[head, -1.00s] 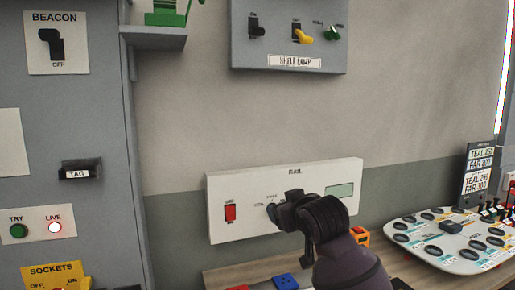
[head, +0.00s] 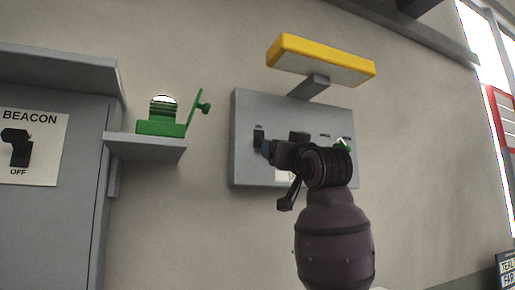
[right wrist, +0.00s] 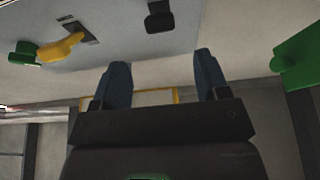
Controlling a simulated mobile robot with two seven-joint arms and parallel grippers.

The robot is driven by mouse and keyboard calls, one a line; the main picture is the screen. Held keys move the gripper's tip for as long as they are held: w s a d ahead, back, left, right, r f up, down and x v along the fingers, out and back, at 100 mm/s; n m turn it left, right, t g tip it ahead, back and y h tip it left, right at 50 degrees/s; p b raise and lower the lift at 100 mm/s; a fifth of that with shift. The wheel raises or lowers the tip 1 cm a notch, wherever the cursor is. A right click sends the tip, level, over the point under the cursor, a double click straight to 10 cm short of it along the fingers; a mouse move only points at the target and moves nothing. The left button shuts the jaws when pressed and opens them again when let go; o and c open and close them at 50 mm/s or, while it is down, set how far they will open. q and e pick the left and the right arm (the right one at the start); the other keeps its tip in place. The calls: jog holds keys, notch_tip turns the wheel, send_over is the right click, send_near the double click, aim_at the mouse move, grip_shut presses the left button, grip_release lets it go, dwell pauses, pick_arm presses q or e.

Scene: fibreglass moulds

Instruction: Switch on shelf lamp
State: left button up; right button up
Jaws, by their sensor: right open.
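The grey shelf lamp panel (head: 244,165) is on the wall in the head view, with a yellow lamp (head: 320,61) above it. Its black switch (head: 259,137) is at the panel's left, under an ON label. My right gripper (head: 268,151) is in front of the panel, close to that switch, and hides the panel's middle and most of its nameplate. In the right wrist view the right gripper (right wrist: 161,60) is open and empty. The black switch (right wrist: 159,17) shows just beyond and between its fingertips, apart from them. My left gripper is out of view.
A yellow lever (right wrist: 60,47) and a green knob (right wrist: 25,54) share the panel. A green bracket (head: 163,127) stands on a small grey shelf (head: 146,148) left of the panel. The BEACON switch (head: 16,147) is farther left.

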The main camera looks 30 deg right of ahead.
jog(key=p+x, duration=0.1)
jog(key=x, duration=0.2)
jog(key=p+x, duration=0.1)
jog(key=x, duration=0.2)
jog(key=p+x, duration=0.1)
jog(key=x, duration=0.2)
jog(key=shift+s+r, duration=0.15)
jog(key=shift+r, duration=0.1)
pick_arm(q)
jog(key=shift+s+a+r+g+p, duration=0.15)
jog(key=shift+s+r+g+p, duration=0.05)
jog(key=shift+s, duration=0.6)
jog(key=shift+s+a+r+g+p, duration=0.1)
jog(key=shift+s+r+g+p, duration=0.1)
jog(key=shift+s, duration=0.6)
pick_arm(e)
jog(key=shift+w+r, duration=0.2)
jog(key=shift+w, duration=0.5)
jog(key=c, duration=0.9)
